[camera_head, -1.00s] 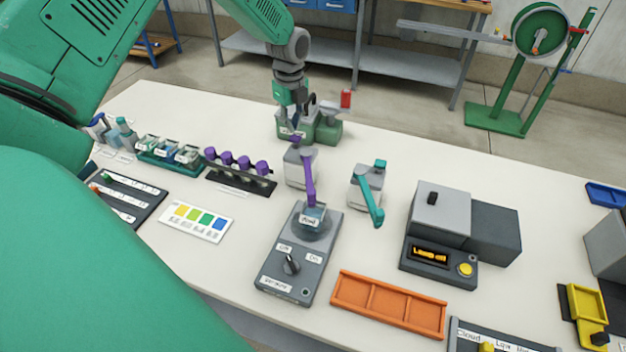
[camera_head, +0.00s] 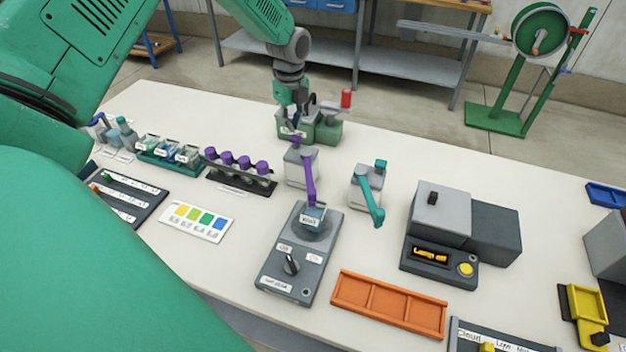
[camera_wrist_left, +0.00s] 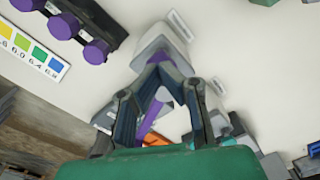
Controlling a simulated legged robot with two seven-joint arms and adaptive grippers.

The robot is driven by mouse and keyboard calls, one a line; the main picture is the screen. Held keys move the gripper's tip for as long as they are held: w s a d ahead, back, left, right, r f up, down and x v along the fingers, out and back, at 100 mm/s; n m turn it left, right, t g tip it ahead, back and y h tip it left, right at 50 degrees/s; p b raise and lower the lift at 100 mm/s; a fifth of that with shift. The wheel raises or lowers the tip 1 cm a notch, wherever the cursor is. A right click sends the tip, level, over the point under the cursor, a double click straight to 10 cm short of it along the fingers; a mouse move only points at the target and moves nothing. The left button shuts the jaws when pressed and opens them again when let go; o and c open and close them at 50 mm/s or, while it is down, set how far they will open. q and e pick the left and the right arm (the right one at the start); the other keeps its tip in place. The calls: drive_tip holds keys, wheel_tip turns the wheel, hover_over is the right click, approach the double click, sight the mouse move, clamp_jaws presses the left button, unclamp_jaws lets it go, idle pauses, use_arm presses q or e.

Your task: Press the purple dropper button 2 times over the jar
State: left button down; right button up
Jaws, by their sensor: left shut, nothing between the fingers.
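The purple dropper has a grey body (camera_head: 297,172), a purple button (camera_head: 295,139) on top and a purple spout (camera_head: 309,182) that reaches forward and down. The spout's end is above the small glass jar (camera_head: 313,216), which stands on the grey stirrer (camera_head: 289,262). My left gripper (camera_head: 294,130) points down just over the purple button, shut and empty. In the left wrist view its fingertips (camera_wrist_left: 163,62) meet at the button (camera_wrist_left: 160,56); whether they press it I cannot tell. The spout (camera_wrist_left: 150,120) shows between the fingers. My right gripper is not in view.
A teal dropper (camera_head: 368,190) stands right of the purple one. A rack of purple-capped bottles (camera_head: 240,178) is to the left. A grey lamp unit (camera_head: 440,215) reads "Lamp off". An orange tray (camera_head: 388,305) lies in front. A green device with a red knob (camera_head: 346,98) stands behind.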

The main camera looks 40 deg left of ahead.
sight(296, 137)
use_arm(q)
drive_tip(key=shift+d+f+b, duration=0.35)
drive_tip(key=shift+d+f, duration=0.2)
drive_tip(key=shift+d, duration=0.05)
drive_tip(key=shift+a+f+b, duration=0.35)
drive_tip(key=shift+a+f, duration=0.1)
drive_tip(key=shift+f, duration=0.4)
drive_tip(key=shift+d+f, duration=0.2)
drive_tip(key=shift+f, duration=0.2)
drive_tip(key=shift+d+r, duration=0.1)
drive_tip(key=shift+r, duration=0.05)
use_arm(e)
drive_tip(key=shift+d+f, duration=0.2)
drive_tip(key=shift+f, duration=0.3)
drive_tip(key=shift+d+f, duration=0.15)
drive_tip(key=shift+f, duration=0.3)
use_arm(q)
drive_tip(key=shift+r, duration=0.1)
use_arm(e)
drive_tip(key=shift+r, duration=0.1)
use_arm(q)
drive_tip(key=shift+a+r+p, duration=0.2)
drive_tip(key=shift+r+p, duration=0.65)
drive_tip(key=shift+r, duration=0.15)
drive_tip(key=shift+d+r+p, duration=0.1)
drive_tip(key=shift+r+p, duration=0.45)
drive_tip(key=shift+r, duration=0.1)
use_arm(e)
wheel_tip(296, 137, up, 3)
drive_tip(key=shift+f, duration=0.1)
